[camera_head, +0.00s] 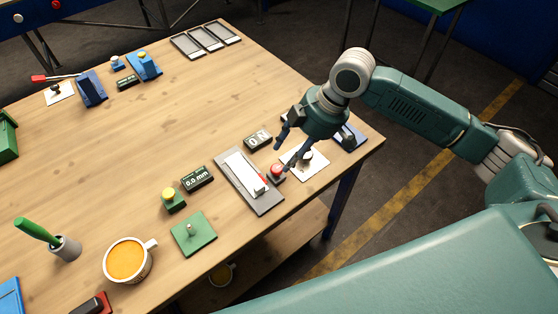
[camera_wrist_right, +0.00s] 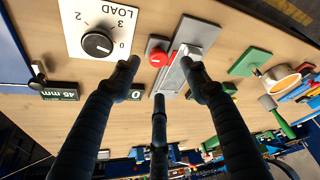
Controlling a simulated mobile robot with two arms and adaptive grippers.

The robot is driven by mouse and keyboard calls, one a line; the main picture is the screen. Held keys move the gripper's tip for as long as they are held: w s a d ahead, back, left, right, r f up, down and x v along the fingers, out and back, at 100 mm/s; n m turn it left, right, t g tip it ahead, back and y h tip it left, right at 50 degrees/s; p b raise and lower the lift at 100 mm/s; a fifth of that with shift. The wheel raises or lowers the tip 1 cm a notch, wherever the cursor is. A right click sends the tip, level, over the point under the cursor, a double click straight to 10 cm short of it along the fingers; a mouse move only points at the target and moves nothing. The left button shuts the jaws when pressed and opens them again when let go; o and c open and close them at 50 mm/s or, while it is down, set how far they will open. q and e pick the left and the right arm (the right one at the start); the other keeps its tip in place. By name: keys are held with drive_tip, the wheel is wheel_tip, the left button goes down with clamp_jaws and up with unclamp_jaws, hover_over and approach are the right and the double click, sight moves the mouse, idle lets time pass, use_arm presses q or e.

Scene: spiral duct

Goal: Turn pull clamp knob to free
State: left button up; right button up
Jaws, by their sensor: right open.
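A black rotary knob (camera_wrist_right: 97,44) with a white pointer sits on a white plate (camera_wrist_right: 80,20) marked LOAD, 2, 3 and 0 in the right wrist view. In the head view this plate (camera_head: 312,170) lies near the table's right corner, partly behind my right gripper (camera_head: 284,152). Another white plate (camera_head: 66,97) with a dark knob lies at the far left; its marking is too small to read. I cannot tell which knob is the pull clamp knob. My right gripper (camera_wrist_right: 160,82) is open and empty above the table, fingers spread, beside the LOAD plate. My left gripper is out of view.
A red button (camera_head: 276,173) and a grey slide fixture (camera_head: 262,203) lie close to the right gripper. A display (camera_head: 258,138) stands behind them. A yellow button (camera_head: 172,199), a green plate (camera_head: 187,242) and an orange-filled mug (camera_head: 112,272) stand nearer. The table's middle is clear.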

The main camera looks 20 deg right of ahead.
sight(277, 168)
drive_tip(key=x, duration=0.5)
drive_tip(key=shift+w+p, duration=0.15)
drive_tip(key=shift+p, duration=0.25)
drive_tip(key=shift+x, duration=0.95)
drive_tip(key=shift+f, duration=0.1)
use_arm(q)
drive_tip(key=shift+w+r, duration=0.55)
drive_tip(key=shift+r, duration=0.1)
use_arm(e)
drive_tip(key=c, duration=1.1)
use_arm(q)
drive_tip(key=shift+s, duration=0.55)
use_arm(e)
clamp_jaws()
